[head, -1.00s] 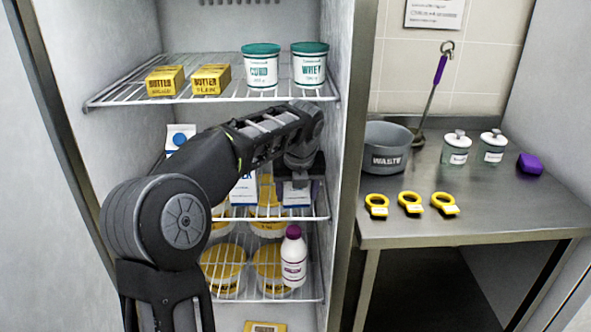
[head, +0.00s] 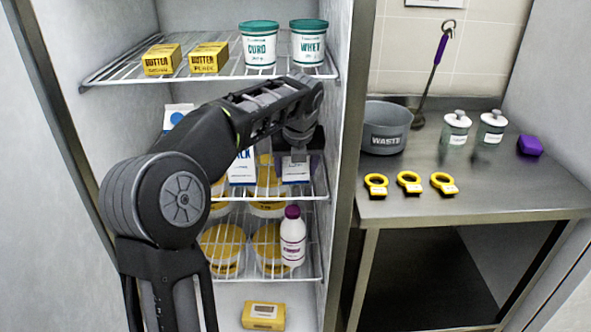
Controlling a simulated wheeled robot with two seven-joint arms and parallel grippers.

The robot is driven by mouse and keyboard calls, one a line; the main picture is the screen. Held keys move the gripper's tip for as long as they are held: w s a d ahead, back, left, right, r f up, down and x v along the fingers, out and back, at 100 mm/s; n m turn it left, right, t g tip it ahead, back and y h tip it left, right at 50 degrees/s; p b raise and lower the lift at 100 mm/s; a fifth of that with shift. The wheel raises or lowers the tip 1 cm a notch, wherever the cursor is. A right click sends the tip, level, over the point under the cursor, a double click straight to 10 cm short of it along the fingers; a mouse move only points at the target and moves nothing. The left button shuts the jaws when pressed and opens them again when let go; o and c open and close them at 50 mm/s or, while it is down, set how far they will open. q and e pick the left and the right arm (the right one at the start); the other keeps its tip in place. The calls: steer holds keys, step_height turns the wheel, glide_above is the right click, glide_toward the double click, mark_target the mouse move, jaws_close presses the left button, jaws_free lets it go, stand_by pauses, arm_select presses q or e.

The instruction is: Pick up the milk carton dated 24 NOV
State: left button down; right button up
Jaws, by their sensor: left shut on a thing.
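Milk cartons stand on the middle shelf of the open fridge. A white carton with a blue dot (head: 178,116) shows at the left, partly behind my arm. A second carton (head: 243,168) shows in the middle, mostly hidden by my arm. A third carton (head: 296,172) is at the right, under my left gripper (head: 297,155). The gripper is shut on this right carton, whose upper part is covered by the gripper. The dates on the cartons cannot be read. My right gripper is not in view.
The top shelf (head: 215,80) holds butter packs and two green-lidded tubs. Yellow tubs (head: 222,245) and a purple-capped bottle (head: 292,238) stand below. The fridge's right wall (head: 345,130) is close to the gripper. A steel counter (head: 470,195) at right carries a waste pot (head: 387,130).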

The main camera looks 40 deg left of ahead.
arm_select(q)
steer(key=shift+w+r, duration=0.1)
steer(key=shift+r, duration=0.55)
steer(key=shift+s+d, duration=0.2)
steer(key=shift+s, duration=0.05)
steer(key=s+d+b, duration=0.2)
steer(key=s+d, duration=0.9)
steer(key=s, duration=0.2)
steer(key=shift+d, duration=0.25)
steer(key=shift+f, duration=0.1)
